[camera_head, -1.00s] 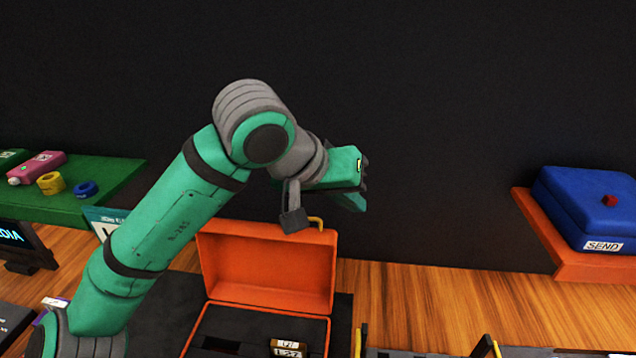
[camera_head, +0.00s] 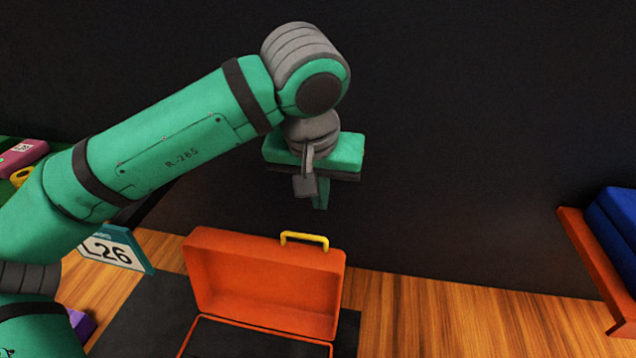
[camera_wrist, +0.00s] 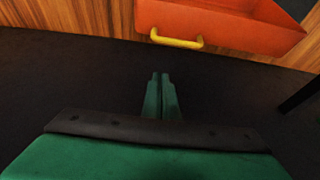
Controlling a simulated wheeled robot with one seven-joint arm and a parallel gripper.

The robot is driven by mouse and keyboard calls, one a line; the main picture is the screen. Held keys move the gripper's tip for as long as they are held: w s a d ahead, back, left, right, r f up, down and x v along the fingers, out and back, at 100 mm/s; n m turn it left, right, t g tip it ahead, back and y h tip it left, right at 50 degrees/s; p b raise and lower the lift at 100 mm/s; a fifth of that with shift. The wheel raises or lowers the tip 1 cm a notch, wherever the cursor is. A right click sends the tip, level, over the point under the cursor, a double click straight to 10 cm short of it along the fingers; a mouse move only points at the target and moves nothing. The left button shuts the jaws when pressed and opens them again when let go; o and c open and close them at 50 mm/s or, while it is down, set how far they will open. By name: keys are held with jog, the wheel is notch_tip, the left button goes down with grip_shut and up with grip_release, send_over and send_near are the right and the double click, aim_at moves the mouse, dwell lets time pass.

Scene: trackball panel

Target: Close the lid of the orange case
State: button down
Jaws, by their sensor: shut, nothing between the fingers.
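The orange case (camera_head: 262,283) stands on a dark mat on the wooden surface, its lid raised with the inside facing the head camera. A yellow handle (camera_head: 304,238) sits on the lid's top edge. In the wrist view the orange lid (camera_wrist: 225,22) and its yellow handle (camera_wrist: 176,41) show at the top. My gripper (camera_head: 320,203) is above and behind the lid, pointing down, apart from it. In the wrist view its green fingers (camera_wrist: 161,90) are together and empty. The lower part of the case is cut off by the head view's bottom edge.
A dark wall (camera_head: 470,120) rises behind the surface. A blue box (camera_head: 618,222) on an orange shelf (camera_head: 590,262) is at the right. An L26 sign (camera_head: 112,250) stands left of the case. Bare wood (camera_head: 450,318) lies to the right.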

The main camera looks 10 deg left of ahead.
jog(key=s+f, duration=0.1)
jog(key=f, duration=0.1)
jog(key=s+f, duration=0.1)
jog(key=s, duration=0.1)
jog(key=shift+f, duration=0.35)
jog(key=shift+d, duration=0.1)
dwell(0.3)
